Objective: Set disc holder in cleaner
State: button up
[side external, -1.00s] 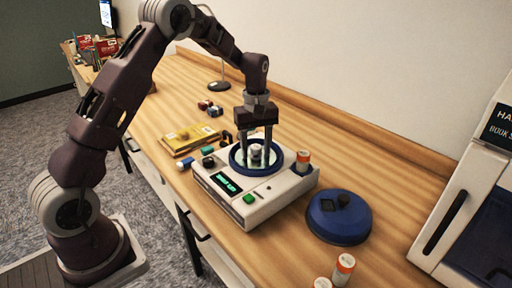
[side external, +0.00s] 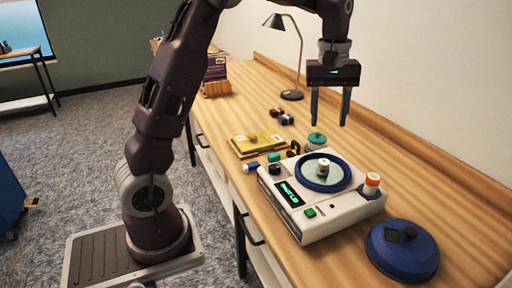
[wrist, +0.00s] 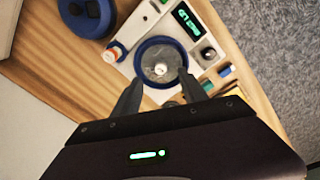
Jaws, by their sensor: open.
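The cleaner (side external: 335,213) is a white box on the bench with a lit green display and a green button. Its round blue-rimmed well (side external: 345,181) holds a pale disc with a small white-and-grey upright piece, apparently the disc holder (side external: 323,168), near its middle. In the wrist view, the holder (wrist: 160,69) shows inside the blue ring (wrist: 176,48). My gripper (side external: 330,122) is open and empty, raised above the bench and apart from the cleaner. In the wrist view, my fingertips (wrist: 160,78) appear on either side of the ring.
A blue round lid-like unit (side external: 415,262) with a dark knob lies right of the cleaner. An orange-capped bottle (side external: 371,184) stands at the cleaner's right end. A teal-topped jar (side external: 316,140), yellow book (side external: 257,143) and lamp (side external: 291,95) are behind.

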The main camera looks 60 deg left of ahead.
jog(key=s+d+r+m+t, duration=0.1)
jog(key=s+d+r+m, duration=0.15)
jog(key=s, duration=0.35)
jog(key=s+d+r+m+t, duration=0.1)
jog(key=s+d+r+m, duration=0.15)
jog(key=s+r, duration=0.2)
jog(key=s+d+f+m+t, duration=0.1)
jog(key=s+d+f+m, duration=0.1)
jog(key=s, duration=0.6)
jog(key=s+d+f+m+t, duration=0.1)
jog(key=s+d+f+m, duration=0.1)
jog(key=s, duration=0.7)
jog(key=f+m, duration=0.1)
jog(key=m, duration=0.1)
jog(key=shift+d+f+m+t, duration=0.15)
jog(key=shift+d+m+t, duration=0.25)
